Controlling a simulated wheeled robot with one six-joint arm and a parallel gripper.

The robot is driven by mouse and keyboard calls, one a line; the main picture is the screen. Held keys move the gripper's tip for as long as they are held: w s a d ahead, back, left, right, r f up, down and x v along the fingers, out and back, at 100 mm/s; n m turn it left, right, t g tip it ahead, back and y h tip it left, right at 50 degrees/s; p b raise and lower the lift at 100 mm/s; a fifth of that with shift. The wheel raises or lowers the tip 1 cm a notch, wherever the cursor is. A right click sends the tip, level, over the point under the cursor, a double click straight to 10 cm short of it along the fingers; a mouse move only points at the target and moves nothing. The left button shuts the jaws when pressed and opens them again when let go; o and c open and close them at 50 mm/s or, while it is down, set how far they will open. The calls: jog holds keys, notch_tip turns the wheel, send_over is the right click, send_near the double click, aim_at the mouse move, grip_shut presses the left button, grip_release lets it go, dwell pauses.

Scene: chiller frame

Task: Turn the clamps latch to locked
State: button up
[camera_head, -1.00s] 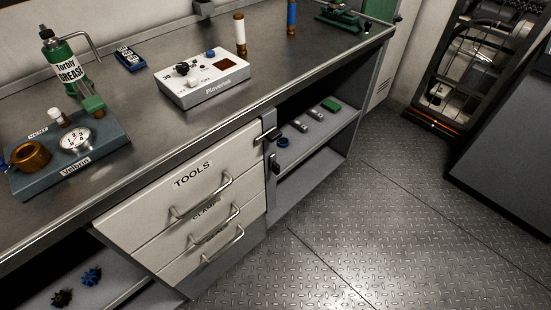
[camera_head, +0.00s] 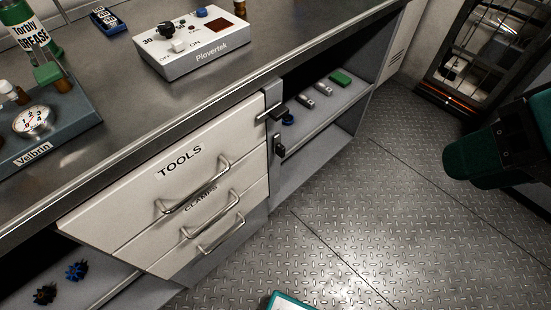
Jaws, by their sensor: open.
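The white drawer unit under the bench has a top drawer marked TOOLS (camera_head: 140,190) and below it a drawer marked CLAMPS (camera_head: 235,190), each with a bar handle. The lower latch (camera_head: 279,150), beside the CLAMPS drawer's height, hangs downward. No label by the latches can be read. Teal parts of my arm show at the right and bottom edges; my gripper's fingers are not in view.
An open shelf (camera_head: 335,115) right of the latches holds a green block (camera_head: 341,77), grey blocks and a blue ring. A white Plovertek box (camera_head: 205,55) and a gauge stand (camera_head: 75,120) are on the bench. The patterned metal floor (camera_head: 350,220) in front is clear.

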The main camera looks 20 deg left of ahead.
jog(key=w+a+f+m+y+b, duration=0.2)
jog(key=a+f+m+y+b, duration=0.3)
jog(key=f+b, duration=0.75)
jog(key=m+t+y+b, duration=0.5)
jog(key=m+t+b, duration=0.2)
jog(key=m+b, duration=1.65)
send_near(284, 151)
jog(key=shift+n, duration=0.65)
jog(key=p+x, duration=0.1)
jog(key=p, duration=0.3)
jog(key=p+x, duration=0.2)
jog(key=p, duration=0.2)
jog(key=p+x, duration=0.1)
jog(key=p, duration=0.4)
jog(key=shift+w+a+r, duration=0.1)
jog(key=shift+a+r, duration=0.05)
jog(key=shift+r, duration=0.15)
jog(key=x, duration=0.6)
jog(key=shift+f, duration=0.35)
